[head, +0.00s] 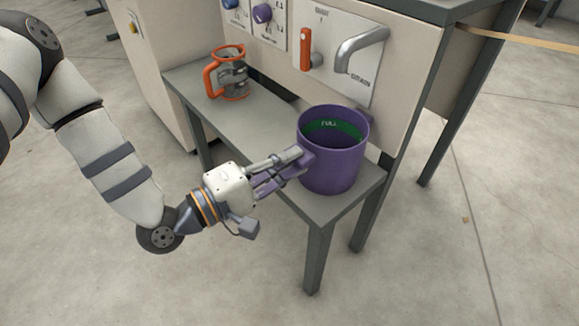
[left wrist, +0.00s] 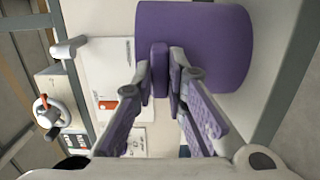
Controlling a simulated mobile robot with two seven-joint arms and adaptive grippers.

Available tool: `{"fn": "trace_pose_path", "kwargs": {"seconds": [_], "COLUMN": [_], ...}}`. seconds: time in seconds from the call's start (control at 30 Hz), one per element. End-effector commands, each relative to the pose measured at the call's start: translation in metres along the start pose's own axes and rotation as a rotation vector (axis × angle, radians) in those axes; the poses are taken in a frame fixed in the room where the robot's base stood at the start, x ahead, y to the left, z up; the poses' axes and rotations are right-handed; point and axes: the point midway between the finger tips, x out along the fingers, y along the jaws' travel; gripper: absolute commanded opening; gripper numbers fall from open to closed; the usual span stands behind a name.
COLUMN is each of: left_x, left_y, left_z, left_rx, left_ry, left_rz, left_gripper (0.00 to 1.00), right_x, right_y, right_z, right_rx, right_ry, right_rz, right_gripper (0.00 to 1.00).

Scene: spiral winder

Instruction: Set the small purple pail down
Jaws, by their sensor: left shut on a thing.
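The small purple pail (head: 345,163) is upright at the right end of the low grey shelf (head: 262,128), under the drain spout (head: 361,48). It has a green band inside its rim with the word FULL. My left gripper (head: 293,165) is shut on the pail's handle, at the pail's left side. In the left wrist view the pail (left wrist: 215,45) fills the top, and the fingers (left wrist: 167,85) close on its handle. The pail's base seems to rest on the shelf, but I cannot tell for sure that it touches. My right gripper is not in view.
An orange-handled grey jug (head: 230,76) stands farther left on the shelf. The machine panel behind carries a red lever (head: 306,48) and blue and purple knobs (head: 262,13). A table leg stands close right of the pail. The floor in front is clear.

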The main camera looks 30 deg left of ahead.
Motion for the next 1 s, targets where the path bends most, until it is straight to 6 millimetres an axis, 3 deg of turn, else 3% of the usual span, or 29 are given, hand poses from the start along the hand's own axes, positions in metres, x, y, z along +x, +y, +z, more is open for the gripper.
{"fn": "trace_pose_path", "kwargs": {"seconds": [0.27,0.3,0.4,0.73,1.0], "left_x": [-0.001,-0.001,-0.001,-0.002,-0.071], "left_y": [-0.001,-0.002,-0.001,0.005,0.006], "left_z": [0.0,0.0,0.0,-0.001,-0.001], "left_rx": [0.0,0.0,0.0,0.001,0.0], "left_ry": [0.001,0.001,0.001,0.002,0.004], "left_rz": [-0.001,-0.002,-0.001,-0.001,-0.003], "left_gripper": [0.0,0.15,0.33,0.33,0.33], "right_x": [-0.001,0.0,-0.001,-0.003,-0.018], "right_y": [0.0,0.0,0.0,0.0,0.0], "right_z": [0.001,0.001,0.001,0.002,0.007], "right_rx": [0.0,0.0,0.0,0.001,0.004], "right_ry": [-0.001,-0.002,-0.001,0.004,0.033], "right_rz": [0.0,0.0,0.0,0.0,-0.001], "right_gripper": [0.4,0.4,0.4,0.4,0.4]}}
